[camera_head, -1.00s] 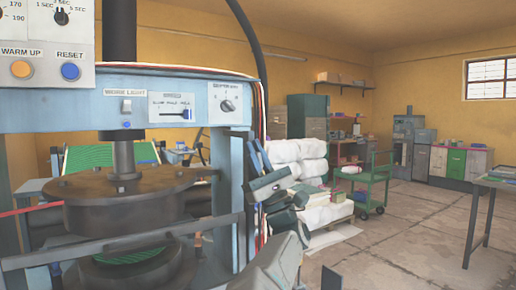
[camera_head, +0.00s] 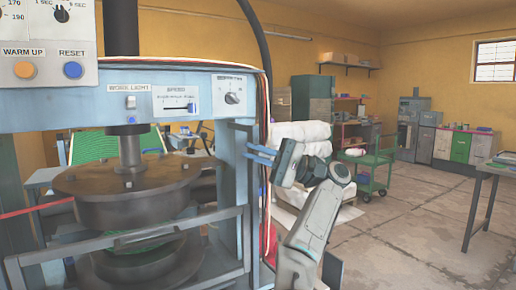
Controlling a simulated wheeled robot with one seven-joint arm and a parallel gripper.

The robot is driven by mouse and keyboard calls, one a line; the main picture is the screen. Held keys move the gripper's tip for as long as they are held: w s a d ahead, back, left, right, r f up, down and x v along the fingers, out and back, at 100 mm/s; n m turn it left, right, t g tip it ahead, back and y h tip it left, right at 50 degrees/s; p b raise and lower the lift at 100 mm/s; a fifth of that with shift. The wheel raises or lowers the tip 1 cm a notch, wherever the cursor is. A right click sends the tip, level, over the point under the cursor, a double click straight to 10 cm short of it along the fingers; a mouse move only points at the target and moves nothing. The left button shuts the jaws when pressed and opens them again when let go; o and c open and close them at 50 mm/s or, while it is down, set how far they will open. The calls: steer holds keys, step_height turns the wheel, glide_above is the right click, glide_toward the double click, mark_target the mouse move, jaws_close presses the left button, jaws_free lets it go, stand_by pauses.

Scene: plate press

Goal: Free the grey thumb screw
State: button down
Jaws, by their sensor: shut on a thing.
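The blue press (camera_head: 228,190) fills the left half, with its right upright close to my arm. My gripper (camera_head: 251,153) is in front of this upright, its two blue fingers pointing left, nearly level. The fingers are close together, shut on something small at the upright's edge. It is at the place of the grey thumb screw, which is too small and too covered by the fingertips to make out. The round dark platen (camera_head: 128,188) hangs above a lower plate, with a guard rail (camera_head: 130,240) in front.
A control box (camera_head: 45,45) is at the upper left. Red and white cables run down the upright beside my gripper. White sacks (camera_head: 300,131) and a green cart (camera_head: 372,165) stand behind my arm. The floor to the right is clear up to a table (camera_head: 490,168).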

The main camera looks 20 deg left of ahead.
steer(key=shift+a+f+n+t+h, duration=0.1)
steer(key=shift+f+n+t+h, duration=0.3)
steer(key=shift+h, duration=0.6)
steer(key=shift+n+t+h, duration=0.1)
steer(key=shift+n+h, duration=0.5)
steer(key=shift+h, duration=0.4)
steer(key=c, duration=1.5)
jaws_free()
steer(key=shift+s+a, duration=0.1)
steer(key=p+v, duration=0.4)
steer(key=v, duration=1)
steer(key=shift+r, duration=0.15)
